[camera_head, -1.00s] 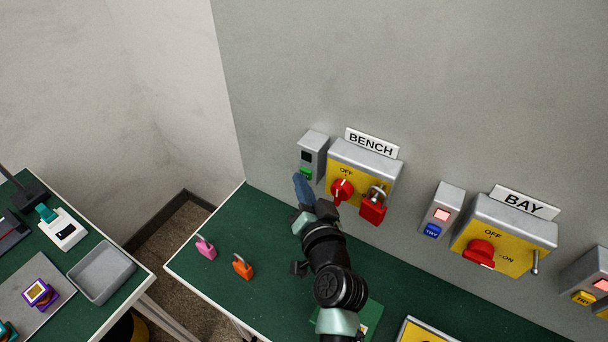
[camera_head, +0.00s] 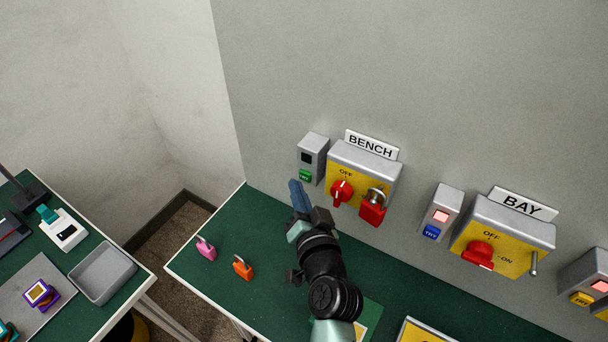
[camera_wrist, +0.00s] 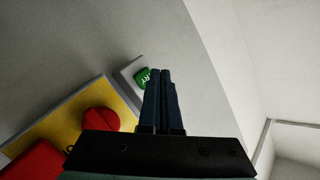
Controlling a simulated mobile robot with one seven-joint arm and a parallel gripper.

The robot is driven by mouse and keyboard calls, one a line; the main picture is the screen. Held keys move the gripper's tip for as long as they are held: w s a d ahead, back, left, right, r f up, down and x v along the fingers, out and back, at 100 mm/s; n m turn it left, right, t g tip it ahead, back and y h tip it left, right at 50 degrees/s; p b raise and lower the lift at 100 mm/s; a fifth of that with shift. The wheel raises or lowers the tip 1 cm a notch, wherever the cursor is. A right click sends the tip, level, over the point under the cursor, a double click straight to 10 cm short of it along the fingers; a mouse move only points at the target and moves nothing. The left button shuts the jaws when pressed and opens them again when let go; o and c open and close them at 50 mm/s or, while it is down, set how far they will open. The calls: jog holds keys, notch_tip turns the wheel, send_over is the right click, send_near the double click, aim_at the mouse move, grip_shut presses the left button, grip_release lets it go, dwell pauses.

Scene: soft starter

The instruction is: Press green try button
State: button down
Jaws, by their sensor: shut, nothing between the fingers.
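The green try button (camera_head: 305,176) is on the lower front of a small grey box (camera_head: 313,152) on the wall, left of the BENCH switch box. The dark window above the button is unlit. My gripper (camera_head: 296,183) is shut and empty, its blue fingers pointing up just below and left of the button. In the wrist view the closed fingertips (camera_wrist: 160,72) appear beside the button (camera_wrist: 142,76) and cover part of its lettering. I cannot tell the exact gap, but the button shows clear of the fingers in the head view.
The yellow BENCH box (camera_head: 336,165) has a red knob (camera_head: 341,192) and a red padlock (camera_head: 373,208), close right of my gripper. A pink padlock (camera_head: 206,248) and an orange padlock (camera_head: 243,267) stand on the green bench (camera_head: 215,285). The BAY box (camera_head: 507,235) is further right.

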jog(key=shift+s+a+p, duration=0.4)
jog(key=shift+s+a, duration=0.35)
jog(key=shift+s, duration=0.3)
jog(key=shift+s+a+p, duration=0.4)
jog(key=shift+s+a, duration=0.3)
jog(key=shift+s, duration=0.3)
notch_tip(320, 180, up, 27)
jog(key=w+a+n+t, duration=0.1)
jog(key=w+n+t, duration=0.2)
jog(key=n+t, duration=0.2)
jog(key=s+r+t+h, duration=0.1)
jog(key=s+r+t, duration=0.1)
jog(key=s+r, duration=0.3)
jog(key=s+d+r+t, duration=0.1)
jog(key=s+r, duration=0.4)
jog(key=r, duration=0.7)
jog(key=s+r+t+h, duration=0.1)
jog(key=s+r+t, duration=0.2)
jog(key=r, duration=0.6)
jog(key=shift+s+d+r+n+h, duration=0.2)
jog(key=shift+s+n+h, duration=0.1)
jog(key=shift+s, duration=0.85)
